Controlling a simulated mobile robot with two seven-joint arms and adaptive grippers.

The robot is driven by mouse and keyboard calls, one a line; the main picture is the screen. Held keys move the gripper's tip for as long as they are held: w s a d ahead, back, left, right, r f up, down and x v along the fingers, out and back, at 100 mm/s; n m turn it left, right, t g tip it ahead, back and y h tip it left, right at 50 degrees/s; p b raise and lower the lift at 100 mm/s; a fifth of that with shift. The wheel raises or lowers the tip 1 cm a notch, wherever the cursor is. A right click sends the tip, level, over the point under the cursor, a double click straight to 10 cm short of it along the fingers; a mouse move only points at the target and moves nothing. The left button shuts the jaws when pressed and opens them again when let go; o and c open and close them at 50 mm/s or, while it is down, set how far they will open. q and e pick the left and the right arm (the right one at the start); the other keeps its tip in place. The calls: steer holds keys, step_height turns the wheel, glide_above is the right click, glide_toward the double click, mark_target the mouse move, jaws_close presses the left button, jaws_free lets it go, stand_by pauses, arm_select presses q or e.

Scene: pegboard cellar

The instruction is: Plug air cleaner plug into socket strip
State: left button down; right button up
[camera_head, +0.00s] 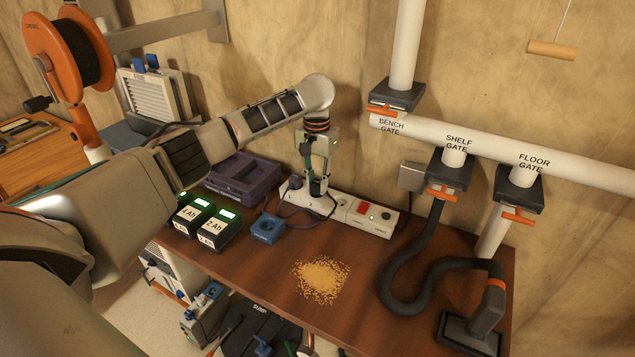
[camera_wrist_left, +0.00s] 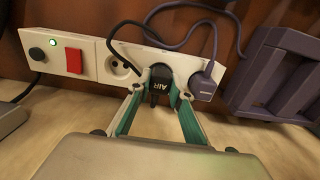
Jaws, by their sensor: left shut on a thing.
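The white socket strip (camera_head: 348,212) lies along the back of the brown bench; in the wrist view (camera_wrist_left: 88,55) it shows a red switch, a lit green lamp and an empty round socket. My left gripper (camera_head: 318,187) is over the strip and shut on the black air cleaner plug (camera_wrist_left: 159,82), marked AIR. The plug is at a socket between the empty one and a purple plug (camera_wrist_left: 204,83) seated in the strip. Its black cord loops up beside it. The fingers and plug body hide the contact, so I cannot tell how deep it sits. My right gripper is out of view.
A purple charger (camera_head: 240,178), two green-lit battery packs (camera_head: 212,230) and a blue block (camera_head: 268,228) stand left of the strip. Sawdust (camera_head: 321,279) lies on the bench front. A black hose (camera_head: 403,290) and duct gates are at right.

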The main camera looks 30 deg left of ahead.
arm_select(q)
steer(key=shift+s+r, duration=0.1)
steer(key=shift+r, duration=0.05)
steer(key=shift+f, duration=0.5)
stand_by(0.6)
steer(key=shift+w+r, duration=0.2)
steer(key=shift+r, duration=0.25)
stand_by(0.4)
steer(key=shift+s+f, duration=0.2)
steer(key=shift+f, duration=0.3)
stand_by(0.6)
stand_by(0.5)
steer(key=c, duration=1.3)
jaws_free()
steer(key=shift+r, duration=0.15)
steer(key=shift+o, duration=0.2)
steer(key=shift+r, duration=3.55)
